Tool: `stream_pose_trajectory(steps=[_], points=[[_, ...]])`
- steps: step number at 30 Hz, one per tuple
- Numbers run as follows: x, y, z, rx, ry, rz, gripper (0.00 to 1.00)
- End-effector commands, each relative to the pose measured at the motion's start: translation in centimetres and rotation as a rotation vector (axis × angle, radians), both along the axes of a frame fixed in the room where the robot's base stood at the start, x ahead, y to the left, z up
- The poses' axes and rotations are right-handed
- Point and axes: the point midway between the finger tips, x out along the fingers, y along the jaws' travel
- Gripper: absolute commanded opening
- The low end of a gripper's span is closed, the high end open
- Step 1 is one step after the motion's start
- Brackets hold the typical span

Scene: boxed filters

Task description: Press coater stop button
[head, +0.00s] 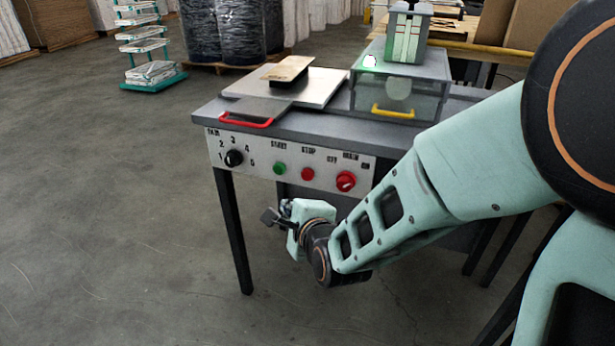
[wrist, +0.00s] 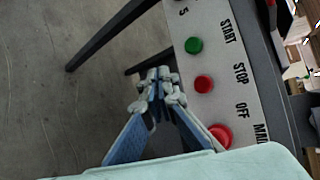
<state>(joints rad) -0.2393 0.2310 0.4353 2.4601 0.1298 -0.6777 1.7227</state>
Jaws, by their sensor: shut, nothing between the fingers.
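The red stop button (head: 307,174) sits under the word STOP on the light front panel of the coater (head: 290,128). In the wrist view the stop button (wrist: 204,84) lies to the right of my gripper's fingertips. My gripper (head: 268,217) is below and in front of the panel, left of the stop button in the head view. In the wrist view my gripper (wrist: 158,82) has its fingers together and holds nothing. It appears apart from the panel; the exact distance is unclear.
The green start button (head: 279,168) is left of the stop button. A red main knob (head: 345,181) is to its right, and a black numbered dial (head: 234,158) is far left. A red handle (head: 246,122) juts above the panel. Open floor lies left.

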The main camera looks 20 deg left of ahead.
Motion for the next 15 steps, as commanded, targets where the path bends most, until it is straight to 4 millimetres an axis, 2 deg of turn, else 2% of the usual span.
stream_pose_trajectory(steps=[5, 15], points=[[1.3, -0.2, 0.0, 0.001, 0.002, -0.004, 0.0], [6.1, -0.6, 0.1, 0.001, 0.001, -0.005, 0.0]])
